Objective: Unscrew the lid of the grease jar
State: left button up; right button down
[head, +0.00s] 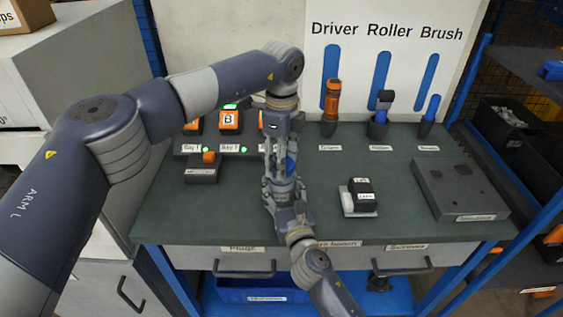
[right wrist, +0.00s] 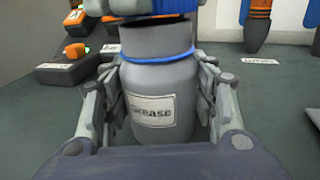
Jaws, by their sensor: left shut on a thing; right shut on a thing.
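The grease jar (right wrist: 158,85) is grey, with a white "Grease" label and a blue band below its dark grey top part. It stands upright between the fingers of my right gripper (right wrist: 158,110), which is shut on its body. My right gripper also shows in the head view (head: 284,192), over the middle of the bench. My left gripper (head: 277,163) comes down from above and is shut at the jar's top, on the lid. A bit of blue shows between the grippers.
The green bench top (head: 325,215) is clear around the grippers. Orange-and-black units stand at back left, with a small orange-topped device (head: 203,167) before them. A driver (head: 331,105), roller and brush stand along the back. A black-and-white block (head: 360,197) and grey box (head: 460,188) are right.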

pick_arm(q)
jog(key=shift+r, duration=0.2)
jog(key=shift+r, duration=1.95)
pick_arm(e)
jog(key=c, duration=0.6)
grip_release()
jog(key=shift+o, duration=0.2)
jog(key=shift+s, duration=0.1)
